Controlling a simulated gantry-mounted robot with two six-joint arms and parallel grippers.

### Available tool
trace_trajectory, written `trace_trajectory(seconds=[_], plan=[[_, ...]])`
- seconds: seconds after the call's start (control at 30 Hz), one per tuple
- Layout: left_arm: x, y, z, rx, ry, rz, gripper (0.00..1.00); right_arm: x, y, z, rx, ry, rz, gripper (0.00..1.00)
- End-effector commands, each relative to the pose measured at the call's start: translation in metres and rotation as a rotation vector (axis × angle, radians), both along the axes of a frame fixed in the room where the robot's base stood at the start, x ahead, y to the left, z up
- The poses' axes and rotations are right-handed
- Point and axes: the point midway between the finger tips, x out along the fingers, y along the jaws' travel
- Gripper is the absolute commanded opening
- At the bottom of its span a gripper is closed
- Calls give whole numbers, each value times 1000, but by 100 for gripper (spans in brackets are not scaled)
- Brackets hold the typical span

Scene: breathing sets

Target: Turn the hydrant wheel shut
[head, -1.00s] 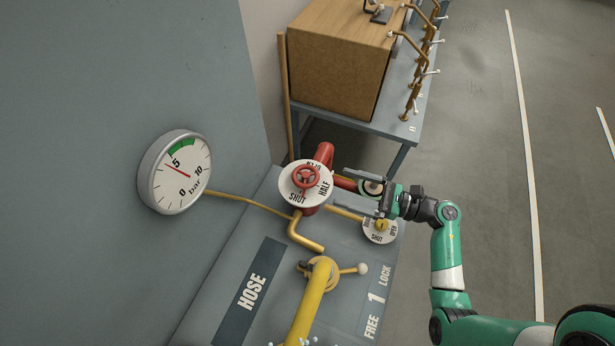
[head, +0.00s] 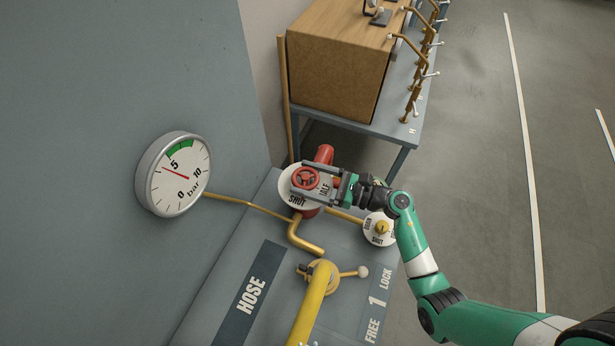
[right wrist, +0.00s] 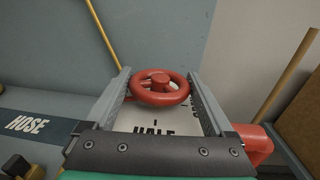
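The red hydrant wheel (head: 305,178) sits over a round white plate (head: 285,183) on a red pipe body. In the head view the plate's word SHUT shows below the wheel, and HALF is partly covered by my gripper. My right gripper (head: 303,181) is open, with one finger on each side of the wheel. In the right wrist view the wheel (right wrist: 160,88) lies between the fingertips, close to both; I cannot tell whether they touch it. My left gripper is not in view.
A pressure gauge (head: 174,174) on the wall has its needle near 5. A smaller dial with a yellow knob (head: 381,228) is right of the wheel. A yellow pipe with a lever (head: 348,272) stands in front. A wooden box (head: 335,75) is behind.

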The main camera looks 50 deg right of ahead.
Motion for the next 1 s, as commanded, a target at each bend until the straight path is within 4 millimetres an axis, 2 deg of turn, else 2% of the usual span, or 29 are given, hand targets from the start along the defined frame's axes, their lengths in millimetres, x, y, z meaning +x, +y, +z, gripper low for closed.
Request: trace_trajectory(seconds=[0.03,0.2,0.27,0.43,0.7,1.0], plan=[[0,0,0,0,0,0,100,0,0,0,0,0,0,71],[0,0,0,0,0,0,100,0,0,0,0,0,0,41],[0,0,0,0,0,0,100,0,0,0,0,0,0,33],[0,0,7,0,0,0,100,0,2,2,3,1,-43,32],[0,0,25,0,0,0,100,0,3,2,1,2,-235,33],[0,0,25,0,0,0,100,-1,1,0,0,0,-278,33]])
